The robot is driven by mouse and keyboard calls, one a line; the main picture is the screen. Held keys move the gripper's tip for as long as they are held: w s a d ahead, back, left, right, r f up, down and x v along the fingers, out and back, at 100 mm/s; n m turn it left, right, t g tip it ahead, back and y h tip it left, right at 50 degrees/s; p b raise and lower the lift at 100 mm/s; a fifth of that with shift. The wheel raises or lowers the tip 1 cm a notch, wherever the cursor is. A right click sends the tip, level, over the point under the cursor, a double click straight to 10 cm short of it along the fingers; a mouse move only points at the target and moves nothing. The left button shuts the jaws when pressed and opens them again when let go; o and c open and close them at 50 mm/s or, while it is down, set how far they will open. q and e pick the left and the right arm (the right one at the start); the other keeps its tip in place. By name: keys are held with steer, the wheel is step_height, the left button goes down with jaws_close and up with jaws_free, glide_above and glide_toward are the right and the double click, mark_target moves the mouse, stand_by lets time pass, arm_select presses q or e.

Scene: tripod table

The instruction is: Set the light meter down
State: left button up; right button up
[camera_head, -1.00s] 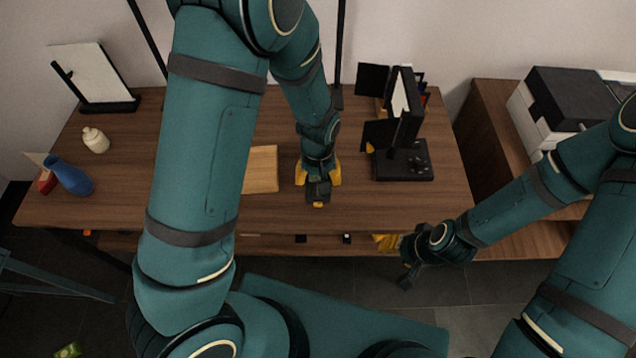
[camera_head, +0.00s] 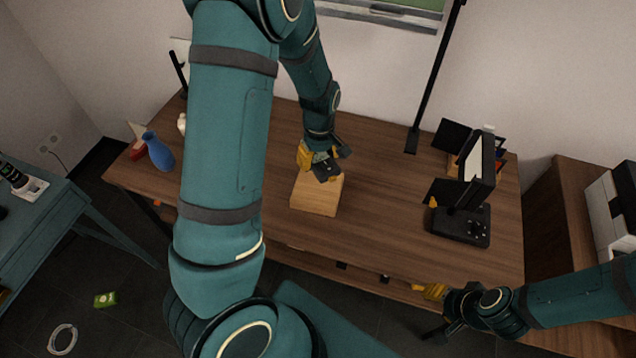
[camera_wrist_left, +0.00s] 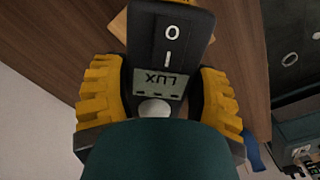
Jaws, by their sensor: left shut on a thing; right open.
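The light meter (camera_wrist_left: 168,60) is black, with a grey display reading LUX and a white round spot. My left gripper (camera_head: 322,160) is shut on it, with a yellow finger on each side in the left wrist view (camera_wrist_left: 155,100). In the head view the dark meter (camera_head: 327,172) is over the back part of a pale wooden block (camera_head: 314,199) on the table (camera_head: 385,180). I cannot tell whether the meter touches the block. My right gripper (camera_head: 432,312) is open and empty, off the table's front edge.
A black device with a upright panel (camera_head: 460,226) stands on the table's right side. A blue vase (camera_head: 159,152) stands at the left end. A black post (camera_head: 432,85) rises at the back. The tabletop between block and device is clear.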

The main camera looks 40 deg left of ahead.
arm_select(q)
steer(key=b, duration=0.1)
glide_above(316, 184)
step_height(316, 184, down, 6)
steer(key=shift+d+r, duration=0.1)
steer(key=shift+f+b, duration=0.6)
steer(key=shift+f, duration=1.4)
steer(key=shift+f, duration=0.1)
steer(key=o, duration=1.3)
